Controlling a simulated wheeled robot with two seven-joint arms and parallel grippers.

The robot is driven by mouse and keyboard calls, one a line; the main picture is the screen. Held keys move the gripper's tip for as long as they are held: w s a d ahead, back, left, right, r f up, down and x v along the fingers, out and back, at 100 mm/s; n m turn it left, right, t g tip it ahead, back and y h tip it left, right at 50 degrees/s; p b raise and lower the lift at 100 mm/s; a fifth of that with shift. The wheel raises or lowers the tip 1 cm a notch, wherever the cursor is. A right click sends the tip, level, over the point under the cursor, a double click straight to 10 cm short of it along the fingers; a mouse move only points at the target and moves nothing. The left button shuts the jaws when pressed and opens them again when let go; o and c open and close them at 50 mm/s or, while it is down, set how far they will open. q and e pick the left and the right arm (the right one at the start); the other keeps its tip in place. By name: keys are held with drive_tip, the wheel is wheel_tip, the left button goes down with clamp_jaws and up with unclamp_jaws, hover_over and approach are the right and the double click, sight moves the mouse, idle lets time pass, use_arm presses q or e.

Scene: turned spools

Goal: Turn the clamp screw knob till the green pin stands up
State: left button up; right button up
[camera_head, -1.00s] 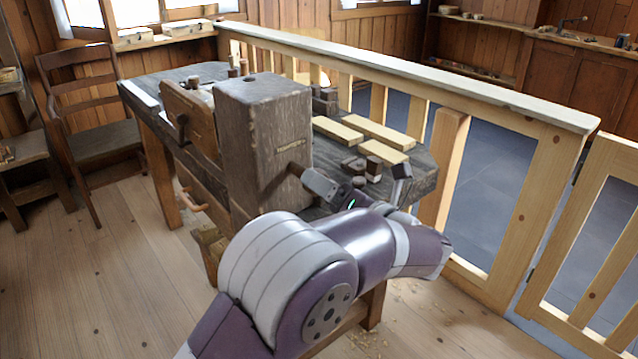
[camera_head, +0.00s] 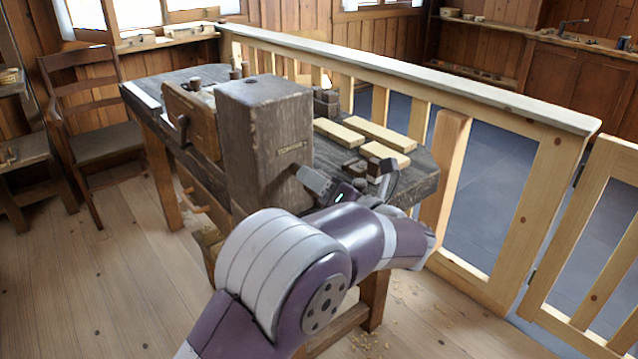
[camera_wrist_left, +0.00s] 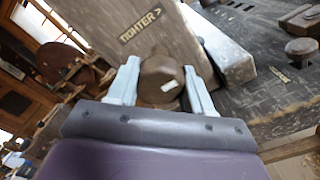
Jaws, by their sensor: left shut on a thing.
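The clamp screw knob (camera_wrist_left: 158,78) is a dark brown round knob with a small pale mark on its end, seen in the left wrist view. My left gripper (camera_wrist_left: 160,70) is shut on it, one pale finger on each side. In the head view my left gripper (camera_head: 308,174) reaches the right side of the tall dark wooden block (camera_head: 262,140), and it hides most of the knob there. The block carries a "TIGHTER >" label (camera_wrist_left: 140,26). I cannot make out the green pin in either view. My right gripper is not in view.
The block stands on a dark workbench (camera_head: 425,180). Pale wooden boards (camera_head: 380,133) and small dark wooden pieces (camera_head: 357,166) lie right of it, close to my wrist. A wooden railing (camera_head: 420,75) runs behind the bench. A chair (camera_head: 95,140) stands at the left.

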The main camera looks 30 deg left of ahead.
use_arm(q)
drive_tip(key=shift+m, duration=0.3)
drive_tip(key=m+p, duration=0.2)
drive_tip(key=m, duration=0.2)
drive_tip(key=shift+r+m+p, duration=0.15)
drive_tip(key=shift+m+p, duration=0.15)
drive_tip(key=m+p, duration=0.4)
drive_tip(key=m, duration=0.1)
drive_tip(key=shift+m, duration=0.3)
drive_tip(key=m+p, duration=1)
drive_tip(key=shift+a+f+p, duration=0.1)
drive_tip(key=shift+f+p, duration=0.1)
drive_tip(key=shift+p, duration=0.1)
drive_tip(key=m+p, duration=0.3)
drive_tip(key=shift+s+f, duration=0.1)
drive_tip(key=shift+f, duration=0.1)
drive_tip(key=shift+f+m+p, duration=0.2)
drive_tip(key=shift+m+p, duration=0.4)
drive_tip(key=shift+m, duration=0.3)
